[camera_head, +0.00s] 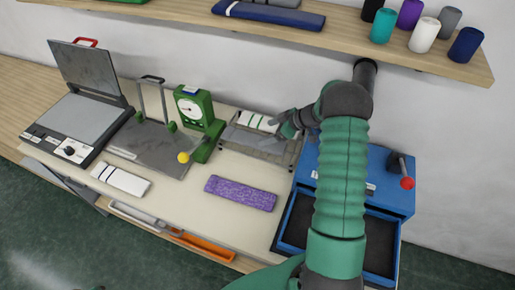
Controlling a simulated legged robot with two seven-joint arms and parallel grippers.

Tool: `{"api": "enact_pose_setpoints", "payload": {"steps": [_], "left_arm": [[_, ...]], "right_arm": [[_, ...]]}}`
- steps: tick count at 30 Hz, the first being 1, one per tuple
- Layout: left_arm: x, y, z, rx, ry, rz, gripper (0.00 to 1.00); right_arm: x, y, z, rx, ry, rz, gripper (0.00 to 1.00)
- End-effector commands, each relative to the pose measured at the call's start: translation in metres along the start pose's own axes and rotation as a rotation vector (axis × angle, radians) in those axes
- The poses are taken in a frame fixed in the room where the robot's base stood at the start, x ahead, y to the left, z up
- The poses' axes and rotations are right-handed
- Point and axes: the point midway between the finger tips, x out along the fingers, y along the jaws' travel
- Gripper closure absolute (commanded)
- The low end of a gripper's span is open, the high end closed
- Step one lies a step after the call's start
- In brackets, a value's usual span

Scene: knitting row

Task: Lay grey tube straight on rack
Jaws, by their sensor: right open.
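The rack (262,148) is a low grey metal frame at the back middle of the bench. A pale tube with green stripes (250,120) lies at its back part; its right end is close to my right gripper (276,126). My right gripper is open at the rack's right back corner; I cannot tell whether it touches the tube. No plainly grey tube shows on the bench; a whitish flat tube with dark bands (121,181) lies at the front left. A purple speckled tube (240,193) lies in front of the rack. My left gripper is not in view.
A green gauge stand (199,112) is left of the rack, beside a grey plate (150,147) with a yellow knob. An open press (82,118) stands far left. A blue cabinet (399,196) with an open drawer is at the right. A shelf (350,33) overhangs the back.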

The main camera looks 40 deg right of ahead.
Motion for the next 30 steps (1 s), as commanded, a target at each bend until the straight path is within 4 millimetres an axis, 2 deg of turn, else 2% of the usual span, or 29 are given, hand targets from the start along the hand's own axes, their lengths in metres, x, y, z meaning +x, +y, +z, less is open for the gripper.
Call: {"api": "enact_pose_setpoints", "payload": {"steps": [2, 3, 5, 6, 8, 9, 11, 12, 15, 18, 20, 22, 30], "left_arm": [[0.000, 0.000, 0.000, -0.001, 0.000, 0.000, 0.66], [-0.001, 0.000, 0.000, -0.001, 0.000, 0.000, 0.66], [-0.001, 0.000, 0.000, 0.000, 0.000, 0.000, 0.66], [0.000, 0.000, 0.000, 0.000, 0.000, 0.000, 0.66], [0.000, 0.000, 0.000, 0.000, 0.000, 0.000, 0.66], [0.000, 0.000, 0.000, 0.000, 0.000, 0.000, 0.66], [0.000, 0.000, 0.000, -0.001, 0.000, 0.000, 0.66], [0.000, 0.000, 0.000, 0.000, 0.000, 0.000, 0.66], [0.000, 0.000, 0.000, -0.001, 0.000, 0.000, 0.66], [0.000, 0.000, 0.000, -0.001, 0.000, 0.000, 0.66], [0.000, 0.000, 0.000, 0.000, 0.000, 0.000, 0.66], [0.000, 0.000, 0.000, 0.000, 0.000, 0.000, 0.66], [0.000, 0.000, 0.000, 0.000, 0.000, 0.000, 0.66]], "right_arm": [[0.006, -0.004, -0.038, -0.016, 0.028, 0.065, 0.16], [0.009, -0.006, -0.065, -0.017, 0.043, 0.124, 0.16], [0.012, -0.019, -0.104, -0.004, 0.049, 0.227, 0.16], [0.011, -0.033, -0.124, 0.021, 0.037, 0.294, 0.16], [0.005, -0.064, -0.138, 0.079, -0.012, 0.373, 0.16], [0.000, -0.091, -0.138, 0.123, -0.062, 0.404, 0.16], [-0.011, -0.141, -0.125, 0.197, -0.160, 0.417, 0.16], [-0.019, -0.179, -0.110, 0.244, -0.235, 0.403, 0.16], [-0.041, -0.265, -0.070, 0.337, -0.402, 0.324, 0.16], [-0.057, -0.319, -0.043, 0.388, -0.506, 0.249, 0.16], [-0.063, -0.336, -0.034, 0.404, -0.539, 0.220, 0.16], [-0.065, -0.344, -0.030, 0.414, -0.557, 0.205, 0.16], [-0.065, -0.345, -0.030, 0.416, -0.558, 0.207, 0.16]]}}
